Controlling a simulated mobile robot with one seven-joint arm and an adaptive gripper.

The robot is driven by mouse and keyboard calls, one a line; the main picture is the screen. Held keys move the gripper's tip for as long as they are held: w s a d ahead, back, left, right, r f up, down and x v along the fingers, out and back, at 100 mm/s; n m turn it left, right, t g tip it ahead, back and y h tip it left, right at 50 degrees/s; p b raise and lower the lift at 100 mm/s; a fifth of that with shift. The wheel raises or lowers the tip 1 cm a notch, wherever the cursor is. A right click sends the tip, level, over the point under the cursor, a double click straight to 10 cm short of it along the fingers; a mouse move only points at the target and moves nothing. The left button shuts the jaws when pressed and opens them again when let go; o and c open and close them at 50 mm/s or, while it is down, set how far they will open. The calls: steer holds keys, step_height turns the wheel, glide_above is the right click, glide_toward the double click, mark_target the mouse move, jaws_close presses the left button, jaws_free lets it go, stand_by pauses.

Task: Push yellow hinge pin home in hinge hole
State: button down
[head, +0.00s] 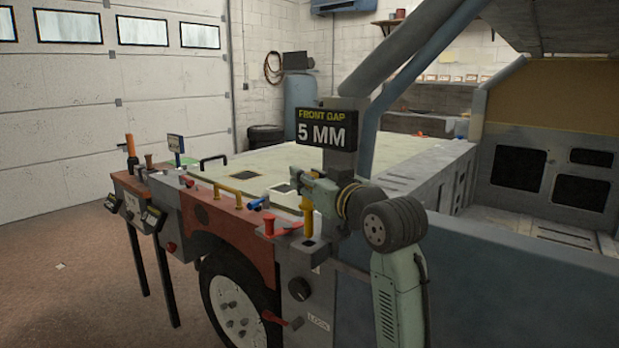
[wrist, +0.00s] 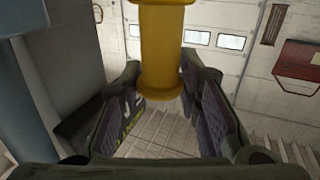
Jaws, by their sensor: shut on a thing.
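The yellow hinge pin (head: 308,223) stands about upright in the head view. My gripper (head: 306,192) reaches in from the right and is shut on its upper part. In the wrist view the yellow pin (wrist: 161,52) is between the two fingers (wrist: 162,105), its wide yellow end toward the camera. In the head view the pin's lower end is just above or at a grey block (head: 309,254) with a dark square opening on top. I cannot tell whether the pin's tip is inside the hinge hole, as the spot is small and partly covered.
A red knob (head: 269,226) and a blue-ended handle (head: 258,203) stand close left of the pin. A grey post with a "5 MM" sign (head: 327,130) rises right behind my gripper. A black knob (head: 299,289) and a red lever (head: 273,318) are on the panel below.

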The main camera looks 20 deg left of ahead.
mark_target(311, 216)
steer(key=shift+f+b, duration=2.65)
steer(key=shift+f, duration=1.4)
steer(key=c, duration=1.1)
jaws_free()
steer(key=shift+s+d, duration=0.1)
steer(key=v, duration=1.1)
steer(key=shift+s+d, duration=0.25)
steer(key=shift+s, duration=0.05)
